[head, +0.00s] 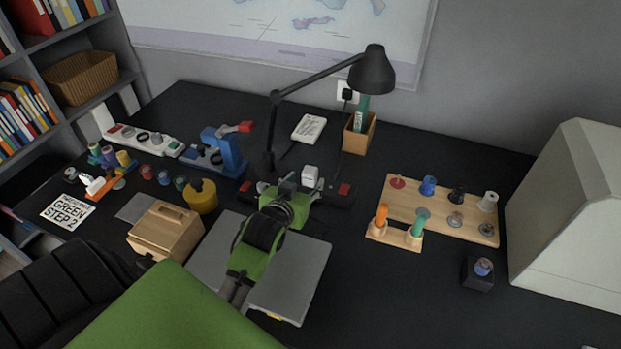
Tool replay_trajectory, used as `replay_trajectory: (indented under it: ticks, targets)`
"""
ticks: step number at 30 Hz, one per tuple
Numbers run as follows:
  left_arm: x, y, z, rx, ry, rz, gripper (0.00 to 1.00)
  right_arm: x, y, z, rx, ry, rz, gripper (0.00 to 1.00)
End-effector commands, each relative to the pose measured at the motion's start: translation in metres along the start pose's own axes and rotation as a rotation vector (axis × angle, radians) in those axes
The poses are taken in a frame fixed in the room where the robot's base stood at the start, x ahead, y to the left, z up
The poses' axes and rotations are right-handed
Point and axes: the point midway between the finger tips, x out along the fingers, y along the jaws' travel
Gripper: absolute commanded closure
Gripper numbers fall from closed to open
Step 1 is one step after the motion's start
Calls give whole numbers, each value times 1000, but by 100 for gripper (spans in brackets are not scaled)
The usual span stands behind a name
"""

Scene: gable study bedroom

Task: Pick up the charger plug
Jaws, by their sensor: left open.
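A small white block that looks like the charger plug (310,176) stands upright on a black power strip (333,198) with a red switch, near the middle of the desk. My left gripper (288,187) reaches over the strip from the front, just left of the white block. Its jaws are open, and I see nothing held between them. The gripper and wrist hide the middle of the strip. I cannot tell whether a finger touches the block. My right gripper is not in view.
A grey laptop-like slab (300,275) lies under my left arm. A black desk lamp (371,72) arches behind the strip.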

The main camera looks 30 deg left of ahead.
Motion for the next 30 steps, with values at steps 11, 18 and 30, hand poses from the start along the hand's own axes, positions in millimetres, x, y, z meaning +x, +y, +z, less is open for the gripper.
replay_trajectory:
  ticks: [11, 18, 30]
  targets:
    - [34, -3, -6, 1, 0, 0, 54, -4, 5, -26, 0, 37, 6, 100]
    - [61, -3, -6, 0, -1, 1, 54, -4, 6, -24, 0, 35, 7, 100]
    - [64, -3, -5, 0, -1, 1, 80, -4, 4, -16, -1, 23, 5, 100]
